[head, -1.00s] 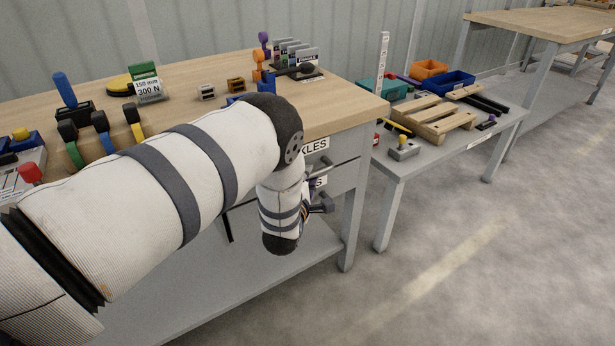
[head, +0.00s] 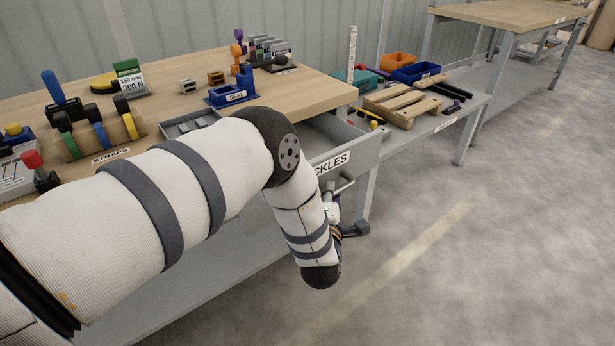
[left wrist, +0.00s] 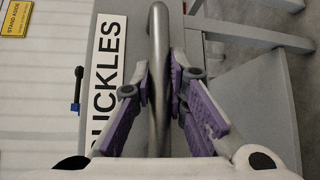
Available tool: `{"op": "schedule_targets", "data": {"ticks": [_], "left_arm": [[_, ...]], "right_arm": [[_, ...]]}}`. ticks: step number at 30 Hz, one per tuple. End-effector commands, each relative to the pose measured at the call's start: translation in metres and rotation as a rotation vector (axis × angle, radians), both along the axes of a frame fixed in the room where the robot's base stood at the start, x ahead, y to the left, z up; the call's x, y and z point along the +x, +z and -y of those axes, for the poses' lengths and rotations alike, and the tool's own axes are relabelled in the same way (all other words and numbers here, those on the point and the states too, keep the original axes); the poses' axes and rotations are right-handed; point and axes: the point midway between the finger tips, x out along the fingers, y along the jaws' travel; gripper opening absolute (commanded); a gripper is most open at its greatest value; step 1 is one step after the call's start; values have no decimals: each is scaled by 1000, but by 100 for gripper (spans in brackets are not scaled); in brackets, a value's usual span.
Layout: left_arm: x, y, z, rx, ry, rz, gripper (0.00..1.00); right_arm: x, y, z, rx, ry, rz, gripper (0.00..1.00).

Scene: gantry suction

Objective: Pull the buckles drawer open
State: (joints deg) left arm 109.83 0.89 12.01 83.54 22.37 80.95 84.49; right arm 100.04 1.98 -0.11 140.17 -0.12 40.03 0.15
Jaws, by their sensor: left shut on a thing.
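The buckles drawer (head: 362,154) stands pulled out from under the bench top, with part of its grey interior showing; my left arm hides the rest. Its front bears a white label (head: 332,163), partly covered by my arm in the head view and reading BUCKLES in the left wrist view (left wrist: 107,80). The drawer's round metal bar handle (left wrist: 157,30) runs between the purple-padded fingers of my left gripper (left wrist: 159,82). They are shut on it from both sides. In the head view the handle (head: 343,184) shows just below the label. My right gripper is in neither view.
The wooden bench top (head: 312,88) holds a blue seal holder (head: 232,94), strap rolls (head: 98,134) and other tools. A lower grey side table with a small wooden pallet (head: 402,103) stands to the right. The floor in front is clear.

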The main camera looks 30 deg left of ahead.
Motion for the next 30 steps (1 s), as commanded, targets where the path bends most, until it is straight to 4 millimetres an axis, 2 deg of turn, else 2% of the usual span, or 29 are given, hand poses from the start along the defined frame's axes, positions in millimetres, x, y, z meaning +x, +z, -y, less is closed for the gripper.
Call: {"op": "schedule_targets", "data": {"ticks": [3,6,12,18,30], "left_arm": [[-12,3,31,-3,-1,5,0],[-21,2,53,-3,0,3,0],[-33,1,81,-2,1,4,0],[-38,1,94,-1,0,4,0],[-39,0,96,-2,0,4,0]], "right_arm": [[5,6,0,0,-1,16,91],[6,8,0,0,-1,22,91],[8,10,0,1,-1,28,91],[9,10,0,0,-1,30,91],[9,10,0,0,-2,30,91]]}}
